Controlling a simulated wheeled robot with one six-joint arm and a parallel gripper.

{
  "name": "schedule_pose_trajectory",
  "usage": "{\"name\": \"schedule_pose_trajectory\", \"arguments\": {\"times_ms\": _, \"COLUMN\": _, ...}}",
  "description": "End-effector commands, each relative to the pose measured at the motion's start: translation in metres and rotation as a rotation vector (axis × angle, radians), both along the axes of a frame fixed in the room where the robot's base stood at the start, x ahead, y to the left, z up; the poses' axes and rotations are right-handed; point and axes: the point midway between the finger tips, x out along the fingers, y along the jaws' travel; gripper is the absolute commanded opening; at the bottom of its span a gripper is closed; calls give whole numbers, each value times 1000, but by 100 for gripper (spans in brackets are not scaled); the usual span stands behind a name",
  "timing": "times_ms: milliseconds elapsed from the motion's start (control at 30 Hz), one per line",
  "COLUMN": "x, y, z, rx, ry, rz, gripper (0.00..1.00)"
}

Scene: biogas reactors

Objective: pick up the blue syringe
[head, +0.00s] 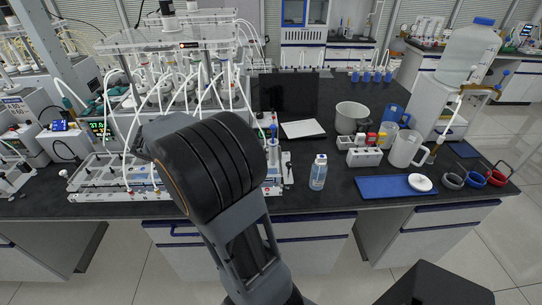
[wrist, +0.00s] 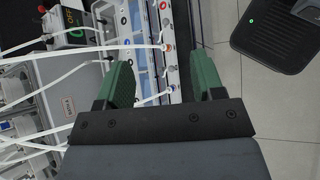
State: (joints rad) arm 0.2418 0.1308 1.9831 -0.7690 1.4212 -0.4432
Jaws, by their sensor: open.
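A slim upright piece with a blue top (head: 273,135) stands at the right end of the glassware rack, just right of my arm in the head view. It may be the blue syringe, but it is too small to be sure. In the wrist view my gripper (wrist: 163,62) has its two green fingers wide apart with nothing held between them. Below and beyond the fingers lies a rack base (wrist: 173,80) with colored fittings and white tubes. No syringe can be made out clearly there. In the head view my arm hides the gripper and part of the rack.
The dark bench (head: 310,195) carries a clear bottle (head: 318,172), a blue mat (head: 384,188), a white dish (head: 420,182), a white jug (head: 405,149) and a grey pot (head: 350,117). White tubes (wrist: 70,80) cross left of the gripper. Floor (wrist: 235,80) shows at the right.

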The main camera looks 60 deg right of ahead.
Motion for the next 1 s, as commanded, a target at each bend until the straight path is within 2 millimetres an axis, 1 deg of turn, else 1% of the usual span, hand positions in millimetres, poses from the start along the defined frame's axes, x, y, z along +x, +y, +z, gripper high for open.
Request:
{"name": "schedule_pose_trajectory", "arguments": {"times_ms": 33, "x": 7, "y": -22, "z": -13, "rx": -44, "ry": 123, "rz": 9, "gripper": 62}}
{"name": "schedule_pose_trajectory", "arguments": {"times_ms": 100, "x": 15, "y": -49, "z": -21, "rx": -103, "ry": 277, "rz": 28, "gripper": 62}}
{"name": "schedule_pose_trajectory", "arguments": {"times_ms": 200, "x": 23, "y": -80, "z": -32, "rx": -168, "ry": 468, "rz": 41, "gripper": 62}}
{"name": "schedule_pose_trajectory", "arguments": {"times_ms": 300, "x": 30, "y": -103, "z": -42, "rx": -216, "ry": 618, "rz": 46, "gripper": 62}}
{"name": "schedule_pose_trajectory", "arguments": {"times_ms": 400, "x": 34, "y": -118, "z": -50, "rx": -250, "ry": 725, "rz": 45, "gripper": 62}}
{"name": "schedule_pose_trajectory", "arguments": {"times_ms": 567, "x": 35, "y": -134, "z": -57, "rx": -277, "ry": 819, "rz": 43, "gripper": 62}}
{"name": "schedule_pose_trajectory", "arguments": {"times_ms": 667, "x": 26, "y": -147, "z": -57, "rx": -283, "ry": 840, "rz": 41, "gripper": 62}}
{"name": "schedule_pose_trajectory", "arguments": {"times_ms": 800, "x": 9, "y": -166, "z": -56, "rx": -284, "ry": 842, "rz": 41, "gripper": 62}}
{"name": "schedule_pose_trajectory", "arguments": {"times_ms": 1000, "x": -11, "y": -188, "z": -57, "rx": -285, "ry": 839, "rz": 42, "gripper": 62}}
